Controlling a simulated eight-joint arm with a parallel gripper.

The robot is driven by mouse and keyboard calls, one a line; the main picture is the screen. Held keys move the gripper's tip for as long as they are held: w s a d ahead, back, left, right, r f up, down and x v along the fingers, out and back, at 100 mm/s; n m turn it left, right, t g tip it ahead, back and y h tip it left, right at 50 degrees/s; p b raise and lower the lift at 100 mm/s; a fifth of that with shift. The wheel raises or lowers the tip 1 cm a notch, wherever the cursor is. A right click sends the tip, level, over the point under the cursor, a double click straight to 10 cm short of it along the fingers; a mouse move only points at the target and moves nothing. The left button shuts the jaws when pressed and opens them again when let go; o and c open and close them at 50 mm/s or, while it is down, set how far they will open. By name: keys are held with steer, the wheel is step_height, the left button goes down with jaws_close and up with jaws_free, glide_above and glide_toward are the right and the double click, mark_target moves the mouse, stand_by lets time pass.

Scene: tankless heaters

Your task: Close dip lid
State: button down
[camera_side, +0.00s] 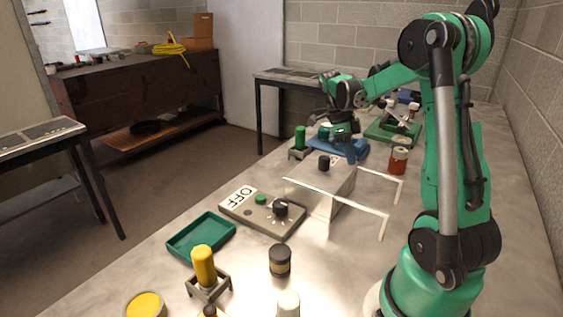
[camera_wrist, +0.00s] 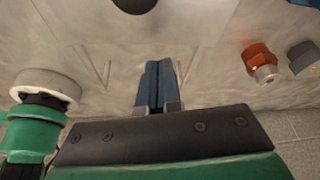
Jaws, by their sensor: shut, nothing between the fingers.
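A pale metal box (camera_side: 325,190) stands on the bench in the side view, with thin pale rails extending from it toward my base. A black knob (camera_side: 324,162) sits on top of it; I take the knobbed plate to be the dip lid, but cannot make out its edges. A dark round shape, probably this knob (camera_wrist: 135,4), is cut off at the top of the wrist view.
A blue tray (camera_side: 345,149) lies behind the box, by my gripper. An orange-red jar (camera_side: 398,160) stands right of it. The OFF control panel (camera_side: 262,211), a green tray (camera_side: 201,237) and a dark jar (camera_side: 280,260) are in front. The bench right of the rails is mostly clear.

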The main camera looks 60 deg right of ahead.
mark_target(334, 171)
steer(key=d+v, duration=0.1)
steer(key=v, duration=0.8)
steer(key=a+f+n+t, duration=0.1)
steer(key=a+n+t, duration=0.2)
steer(key=a+n, duration=0.5)
steer(key=w+a+f+n+t, duration=0.1)
steer(key=a+n+t, duration=0.3)
steer(key=a+n, duration=0.5)
steer(key=w+a+f+n+t+y, duration=0.1)
steer(key=a+f+n+t, duration=0.2)
steer(key=a+n, duration=0.5)
steer(key=n+t, duration=0.1)
steer(key=n, duration=0.7)
steer(key=shift+a, duration=0.4)
steer(key=shift+w, duration=0.1)
